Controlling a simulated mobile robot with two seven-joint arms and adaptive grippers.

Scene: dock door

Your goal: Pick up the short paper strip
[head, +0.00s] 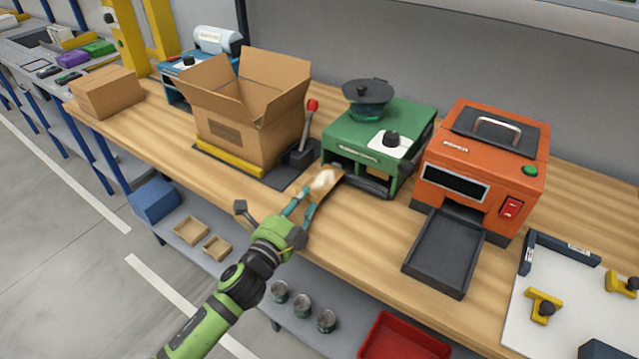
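A short brown paper strip (323,180) with a pale, whitish patch lies at the front left of the green machine (365,155), on or just above the wooden bench. My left gripper (308,196) reaches in from below, with its teal fingers apart. Its fingertips are at the near end of the strip. I cannot tell whether they touch it, and the fingers partly hide that end. My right gripper is not in view.
An open cardboard box (240,125) and a red-knobbed lever (305,135) stand left of the strip. An orange machine (480,175) with a dark tray (445,252) stands to the right. The bench front (345,240) is clear. A red bin (405,338) sits below.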

